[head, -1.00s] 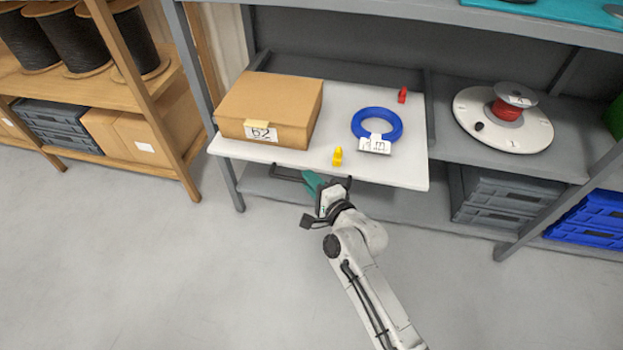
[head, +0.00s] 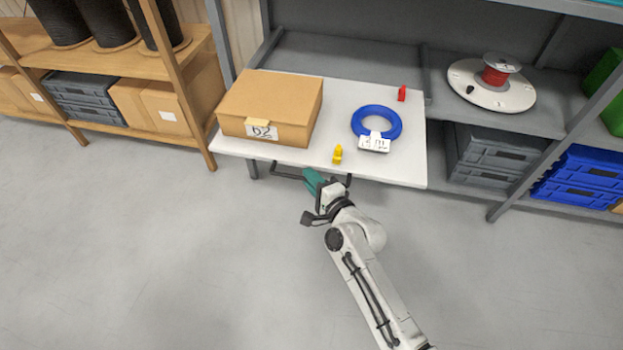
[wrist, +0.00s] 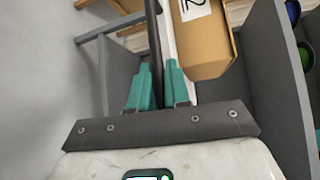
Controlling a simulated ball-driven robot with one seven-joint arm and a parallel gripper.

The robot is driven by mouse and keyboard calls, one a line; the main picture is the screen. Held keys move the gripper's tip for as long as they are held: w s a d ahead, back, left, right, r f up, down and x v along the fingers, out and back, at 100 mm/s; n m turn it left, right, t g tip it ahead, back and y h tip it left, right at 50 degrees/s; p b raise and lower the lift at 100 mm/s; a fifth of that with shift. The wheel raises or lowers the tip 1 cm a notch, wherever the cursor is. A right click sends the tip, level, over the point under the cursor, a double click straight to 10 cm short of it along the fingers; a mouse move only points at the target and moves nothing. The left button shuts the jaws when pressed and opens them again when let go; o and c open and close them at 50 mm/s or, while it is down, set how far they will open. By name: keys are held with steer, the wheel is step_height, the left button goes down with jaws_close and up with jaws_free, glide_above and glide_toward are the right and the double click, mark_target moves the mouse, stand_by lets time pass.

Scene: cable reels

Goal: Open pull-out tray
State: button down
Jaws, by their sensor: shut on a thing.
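The white pull-out tray (head: 240,147) sticks out from the grey shelf unit toward me. Its dark bar handle (head: 287,175) runs below its front edge. My gripper (head: 314,181) is at the handle, with its teal fingers around the bar. In the wrist view the handle (wrist: 154,50) passes between the two teal fingers (wrist: 158,88), which are shut on it.
The grey shelf (head: 330,57) behind the tray is bare. A white reel with red cable (head: 492,90) sits to the right, above grey crates (head: 490,155) and a blue crate (head: 585,175). A wooden rack (head: 185,85) stands at left. The floor in front is clear.

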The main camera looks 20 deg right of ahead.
steer(key=shift+s+f, duration=0.1)
steer(key=c, duration=1.2)
jaws_free()
steer(key=p+v, duration=0.1)
steer(key=v, duration=0.9)
steer(key=shift+s, duration=0.35)
